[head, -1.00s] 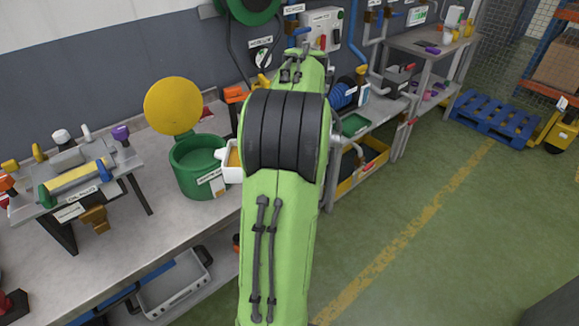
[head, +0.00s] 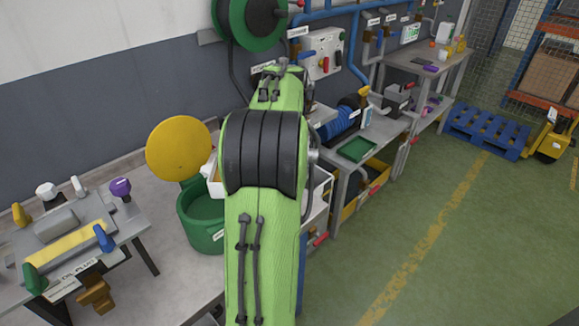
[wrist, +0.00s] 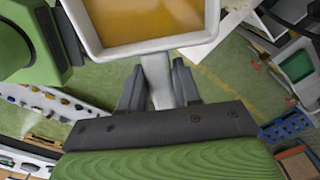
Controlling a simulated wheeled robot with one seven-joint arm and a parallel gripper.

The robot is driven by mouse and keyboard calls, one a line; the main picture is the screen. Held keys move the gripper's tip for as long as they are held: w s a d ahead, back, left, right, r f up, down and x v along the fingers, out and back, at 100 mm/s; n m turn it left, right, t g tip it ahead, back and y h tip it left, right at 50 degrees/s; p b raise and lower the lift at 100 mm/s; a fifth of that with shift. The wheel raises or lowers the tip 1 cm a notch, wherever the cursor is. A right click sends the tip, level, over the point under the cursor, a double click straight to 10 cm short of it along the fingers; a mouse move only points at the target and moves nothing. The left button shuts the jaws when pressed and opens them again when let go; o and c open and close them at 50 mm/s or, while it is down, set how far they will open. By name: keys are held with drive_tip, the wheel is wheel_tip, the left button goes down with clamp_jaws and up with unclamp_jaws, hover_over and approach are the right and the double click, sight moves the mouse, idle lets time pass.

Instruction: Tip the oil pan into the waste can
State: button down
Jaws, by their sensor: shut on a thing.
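The oil pan is a white, square-rimmed tray with yellow-brown oil in it; in the wrist view its rim (wrist: 150,48) fills the top. My gripper (wrist: 157,75) is shut on the pan's pale handle. In the head view the pan (head: 213,176) shows only partly, the rest hidden behind my green arm. It appears at the right rim of the waste can (head: 202,236), a green round can on the bench with its round yellow lid (head: 179,149) standing open. Oil still lies in the pan. My gripper is hidden in the head view.
A stand with coloured handles (head: 70,240) is left of the can on the grey bench. A hose reel (head: 248,22) hangs on the wall above. Shelves with a green tray (head: 357,149) stand right of my arm.

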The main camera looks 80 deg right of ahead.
drive_tip(key=shift+s+a+r+g+p, duration=0.2)
drive_tip(key=shift+s+a+g+p, duration=0.1)
drive_tip(key=shift+p, duration=0.2)
drive_tip(key=shift+w+d+f+g+p, duration=0.1)
drive_tip(key=shift+w+g+p, duration=0.2)
drive_tip(key=shift+g+p, duration=0.35)
drive_tip(key=shift+s+h+p, duration=0.1)
drive_tip(key=shift+h+p, duration=0.2)
drive_tip(key=shift+p, duration=0.3)
drive_tip(key=shift+w+a+r+g+h+p, duration=0.15)
drive_tip(key=shift+w+r+g+p, duration=0.35)
drive_tip(key=shift+p, duration=1)
drive_tip(key=shift+w+a+r+g+h+p, duration=0.1)
drive_tip(key=shift+w+r+g+h+p, duration=0.1)
drive_tip(key=shift+r+g+p, duration=1)
drive_tip(key=shift+w+a+r+g+h+p, duration=0.15)
drive_tip(key=shift+w+r+p, duration=0.25)
drive_tip(key=shift+p, duration=1.45)
drive_tip(key=w+a+r+g+h+p, duration=0.2)
drive_tip(key=w+a+r+g+p, duration=0.1)
drive_tip(key=w+r+g+p, duration=0.5)
drive_tip(key=shift+w+r+p, duration=0.3)
drive_tip(key=shift+w+r, duration=0.4)
drive_tip(key=shift+w, duration=0.7)
drive_tip(key=shift+s, duration=0.1)
